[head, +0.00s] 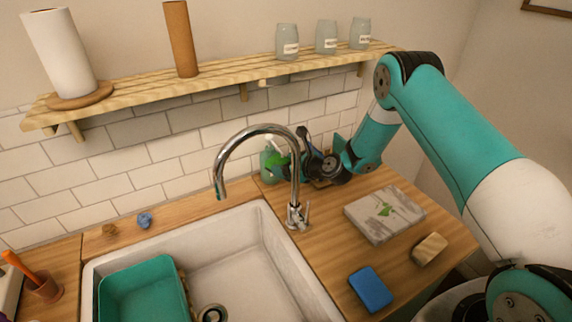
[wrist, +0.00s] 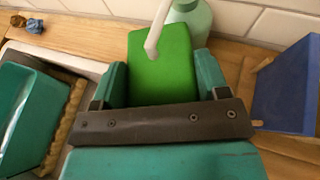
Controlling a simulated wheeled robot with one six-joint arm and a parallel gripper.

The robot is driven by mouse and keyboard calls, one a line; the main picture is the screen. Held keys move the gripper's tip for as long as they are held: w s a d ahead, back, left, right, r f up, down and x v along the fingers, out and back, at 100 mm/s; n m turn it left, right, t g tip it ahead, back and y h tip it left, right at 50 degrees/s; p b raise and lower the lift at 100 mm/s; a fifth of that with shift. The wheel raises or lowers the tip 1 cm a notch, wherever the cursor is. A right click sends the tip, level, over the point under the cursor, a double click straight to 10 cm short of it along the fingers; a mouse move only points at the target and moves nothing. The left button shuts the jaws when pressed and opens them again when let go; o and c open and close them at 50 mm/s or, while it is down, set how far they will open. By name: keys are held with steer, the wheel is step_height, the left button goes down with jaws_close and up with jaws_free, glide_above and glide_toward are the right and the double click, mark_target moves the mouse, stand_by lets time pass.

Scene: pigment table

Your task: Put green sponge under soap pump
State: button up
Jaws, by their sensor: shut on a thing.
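The green sponge (wrist: 150,85) is between the two teal fingers of my gripper (wrist: 162,80) in the wrist view. My gripper is shut on it. The soap pump (wrist: 196,16), a pale green bottle, stands just beyond the sponge. Its white spout (wrist: 157,32) reaches over the sponge in this view; the height gap between them cannot be told. In the head view, the green sponge (head: 277,159) shows beside the soap pump (head: 265,166), behind the tap, with my gripper (head: 290,161) to the right of the bottle. Whether the sponge touches the counter is hidden.
The tall chrome tap (head: 294,185) stands in front of my gripper. The white sink (head: 240,262) holds a teal basin (head: 140,288). A grey board (head: 372,222), a blue sponge (head: 371,289) and a tan sponge (head: 430,248) lie on the right counter. A blue object (wrist: 288,92) is close on the right.

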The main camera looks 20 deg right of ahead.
steer(key=shift+f, duration=0.35)
steer(key=o, duration=0.9)
steer(key=shift+r, duration=0.1)
steer(key=shift+o, duration=0.2)
steer(key=shift+r+p, duration=0.45)
steer(key=shift+r, duration=0.2)
steer(key=shift+s+d, duration=0.25)
steer(key=shift+s, duration=0.05)
steer(key=b+v, duration=0.4)
steer(key=v, duration=0.7)
steer(key=shift+s+r, duration=0.1)
